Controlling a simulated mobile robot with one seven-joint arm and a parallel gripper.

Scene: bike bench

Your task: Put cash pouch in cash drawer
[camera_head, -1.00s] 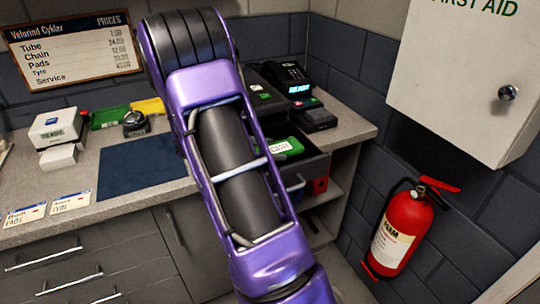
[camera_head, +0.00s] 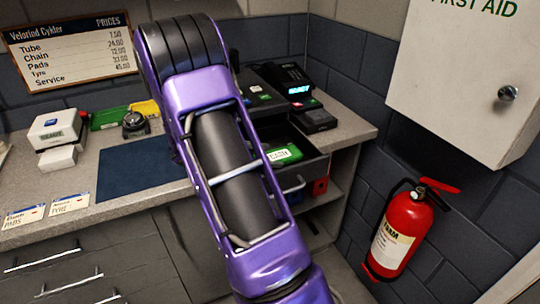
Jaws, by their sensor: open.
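The green cash pouch (camera_head: 284,154), with a white label, shows just right of my purple arm. It appears to lie inside the open dark cash drawer (camera_head: 312,168) under the counter's right end. My arm crosses in front and covers the left part of the drawer and perhaps part of the pouch. My gripper is hidden behind the arm, so its place relative to the pouch cannot be seen.
A blue mat (camera_head: 138,166) lies left of my arm. A red extinguisher (camera_head: 402,232) and a white first-aid cabinet (camera_head: 462,70) are at right.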

